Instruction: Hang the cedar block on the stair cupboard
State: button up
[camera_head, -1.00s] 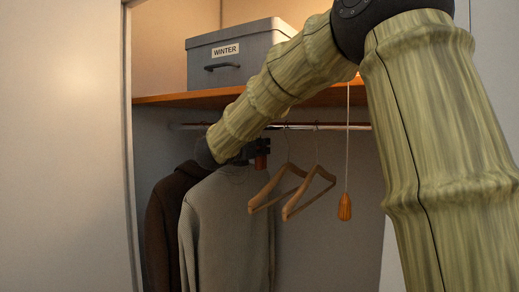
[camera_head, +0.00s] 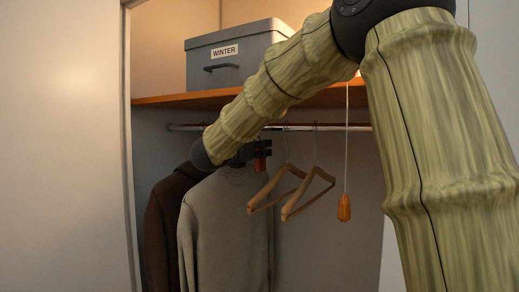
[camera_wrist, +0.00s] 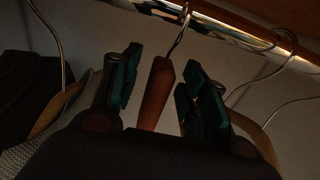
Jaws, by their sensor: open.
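The cedar block (camera_wrist: 156,92) is a reddish-brown, tapered piece with a metal hook at its top. In the wrist view it hangs upright, with its hook reaching the metal rail (camera_wrist: 205,22); the seat of the hook is hard to make out. My gripper (camera_wrist: 158,85) is open, one dark green-padded finger on each side of the block, with a visible gap on both sides. In the head view the block (camera_head: 260,164) shows small beside my dark gripper (camera_head: 262,148), just below the cupboard rail (camera_head: 185,127). My arm hides part of the rail.
A grey jumper (camera_head: 222,225) and a dark garment (camera_head: 165,225) hang at left. Two empty wooden hangers (camera_head: 308,195) hang right of the block, then a pull cord with a wooden knob (camera_head: 344,207). Above is a shelf (camera_head: 165,100) with a grey WINTER box (camera_head: 230,65).

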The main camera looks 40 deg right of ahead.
jog(key=v, duration=1.1)
